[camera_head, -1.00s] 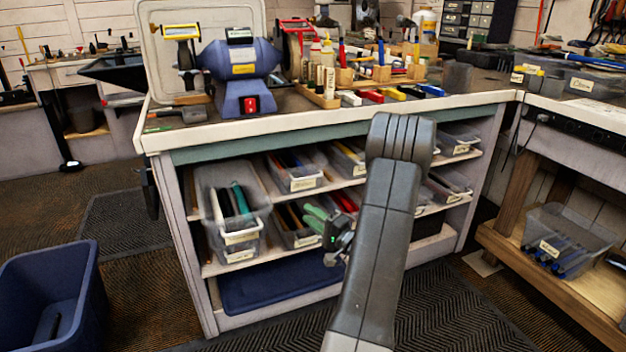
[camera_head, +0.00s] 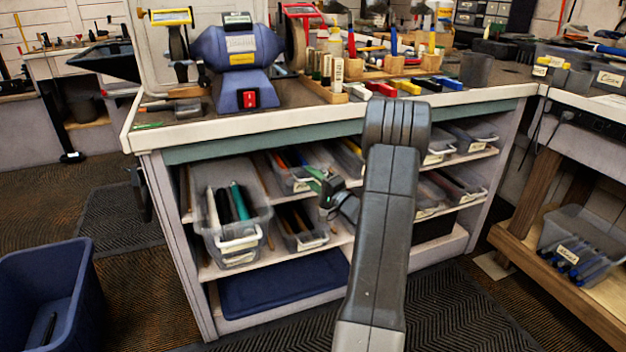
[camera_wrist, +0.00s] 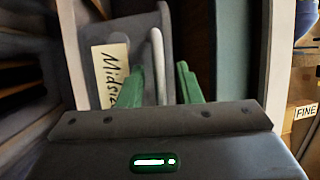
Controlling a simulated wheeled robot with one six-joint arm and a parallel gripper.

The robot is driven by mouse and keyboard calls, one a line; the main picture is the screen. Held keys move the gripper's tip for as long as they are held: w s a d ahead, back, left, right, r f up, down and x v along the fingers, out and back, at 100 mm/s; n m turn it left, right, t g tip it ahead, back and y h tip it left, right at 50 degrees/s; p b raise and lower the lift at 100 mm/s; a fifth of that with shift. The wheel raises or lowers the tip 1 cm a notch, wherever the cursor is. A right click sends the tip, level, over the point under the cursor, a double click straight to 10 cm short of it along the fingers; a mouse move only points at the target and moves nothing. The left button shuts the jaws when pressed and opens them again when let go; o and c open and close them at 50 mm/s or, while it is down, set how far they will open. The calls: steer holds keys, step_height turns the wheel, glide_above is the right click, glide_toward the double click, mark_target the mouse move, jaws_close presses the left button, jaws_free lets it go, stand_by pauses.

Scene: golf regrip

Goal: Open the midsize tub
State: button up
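The midsize tub (camera_wrist: 190,40) is a grey clear tub with a cream label reading "Midsiz…" and a pale handle (camera_wrist: 157,50) beside it in the wrist view. My gripper (camera_wrist: 162,78) has its two green fingers apart, one on each side of the handle's line. I cannot tell whether they touch it. In the head view my gripper (camera_head: 318,181) is at the upper shelf, at the front of a clear tub (camera_head: 287,178) with rods in it, which appears to be the same tub. My arm hides part of the shelf.
A large clear tub (camera_head: 238,240) sticks out at the shelf's left, with another tub (camera_head: 303,228) beside it below my gripper. The teal bench edge (camera_head: 250,142) runs above the tubs. A blue bin (camera_head: 50,290) stands on the floor at left.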

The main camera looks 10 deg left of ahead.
jaws_close()
steer(key=s+d+b, duration=0.4)
steer(key=s+d, duration=0.1)
steer(key=s, duration=0.3)
steer(key=s+d+b, duration=0.4)
steer(key=s+d, duration=0.2)
steer(key=s, duration=0.3)
steer(key=shift+d+b, duration=0.25)
steer(key=shift+b, duration=0.15)
jaws_free()
